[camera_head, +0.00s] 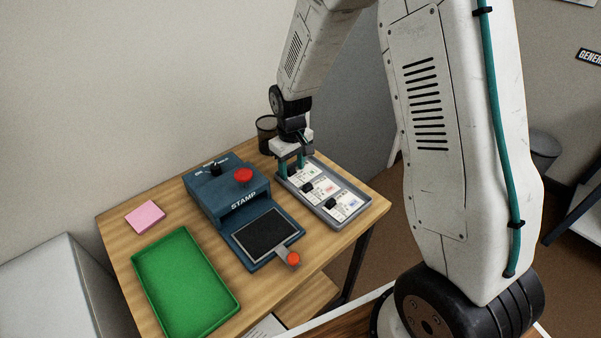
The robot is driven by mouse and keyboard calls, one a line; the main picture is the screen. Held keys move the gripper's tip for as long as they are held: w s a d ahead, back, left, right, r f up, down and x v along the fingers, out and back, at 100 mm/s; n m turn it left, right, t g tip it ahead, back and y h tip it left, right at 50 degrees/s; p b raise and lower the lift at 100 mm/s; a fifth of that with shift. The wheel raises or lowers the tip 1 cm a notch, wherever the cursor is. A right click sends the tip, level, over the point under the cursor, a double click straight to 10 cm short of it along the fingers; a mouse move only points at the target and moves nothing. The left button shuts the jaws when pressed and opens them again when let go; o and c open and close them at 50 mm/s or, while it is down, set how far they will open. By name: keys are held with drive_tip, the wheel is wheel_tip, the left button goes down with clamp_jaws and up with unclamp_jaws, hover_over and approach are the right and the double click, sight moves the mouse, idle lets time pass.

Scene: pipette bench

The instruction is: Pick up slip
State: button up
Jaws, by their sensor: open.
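Several white slips lie in a row in a grey tray (349,224) at the right of the table. The near slip (347,207) has a blue mark, the middle slip (328,188) a reddish mark, and the far slip (311,172) a green mark. Each has a small black block at its left end. My gripper (291,164) points down over the far end of the tray, by the far slip's black block. Its teal fingers are apart, one on each side of that block as seen here. I cannot tell whether they touch it. The gripper partly hides that end.
A blue stamp machine (221,194) with a red button (243,175) and a dark pad (264,234) stands left of the tray. A green tray (185,282) and pink notepad (145,216) lie further left. A black mesh cup (266,134) stands behind my gripper.

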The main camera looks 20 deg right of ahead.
clamp_jaws()
